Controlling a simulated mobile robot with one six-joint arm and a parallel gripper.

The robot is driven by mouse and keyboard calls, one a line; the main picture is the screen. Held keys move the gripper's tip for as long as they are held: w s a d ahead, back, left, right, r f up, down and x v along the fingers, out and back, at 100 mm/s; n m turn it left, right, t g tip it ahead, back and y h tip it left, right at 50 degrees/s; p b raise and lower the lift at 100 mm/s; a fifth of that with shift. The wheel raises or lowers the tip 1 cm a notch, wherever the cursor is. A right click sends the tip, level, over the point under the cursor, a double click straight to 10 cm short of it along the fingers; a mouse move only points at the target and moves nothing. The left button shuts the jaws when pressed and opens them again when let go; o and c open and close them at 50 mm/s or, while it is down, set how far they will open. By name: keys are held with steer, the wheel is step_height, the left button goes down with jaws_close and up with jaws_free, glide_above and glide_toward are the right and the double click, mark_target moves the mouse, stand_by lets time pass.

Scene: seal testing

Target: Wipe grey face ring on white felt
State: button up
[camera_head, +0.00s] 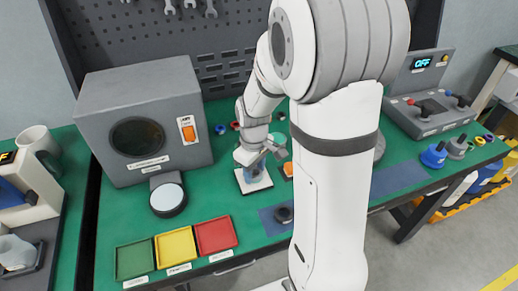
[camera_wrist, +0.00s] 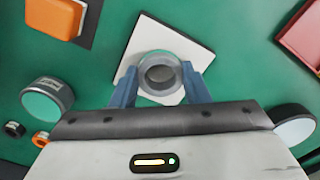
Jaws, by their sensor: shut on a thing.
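My gripper (camera_wrist: 160,88) is shut on the grey face ring (camera_wrist: 144,62), with a blue-grey finger on each side of it. The ring is round with a dark hollow centre. It is over the white felt (camera_wrist: 203,54), a square pad lying on the green bench; whether it touches the felt I cannot tell. In the head view my gripper (camera_head: 255,170) is low over the felt (camera_head: 243,186), and the ring is too small to make out there.
Green (camera_head: 119,273), yellow (camera_head: 160,259) and red (camera_head: 231,247) trays lie at the front of the bench. A grey box machine (camera_head: 175,90) stands at the left. A round white-topped disc (camera_head: 167,198) is left of the felt. An orange block (camera_wrist: 53,17) is near it.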

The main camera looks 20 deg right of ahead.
steer(key=shift+w+d, duration=0.1)
steer(key=shift+d, duration=0.45)
steer(key=shift+w+a, duration=0.2)
steer(key=shift+a, duration=0.35)
steer(key=shift+w+a, duration=0.15)
steer(key=shift+a, duration=0.4)
steer(key=shift+a+r+p, duration=0.3)
steer(key=shift+p, duration=0.05)
step_height(320, 180, up, 4)
steer(key=shift+a+f+p, duration=0.1)
steer(key=shift+f+p, duration=0.05)
steer(key=shift+p, duration=0.9)
steer(key=shift+w+r+p, duration=0.1)
steer(key=shift+r+p, duration=0.5)
steer(key=shift+r, duration=0.1)
steer(key=shift+r+p, duration=0.9)
steer(key=shift+r, duration=0.4)
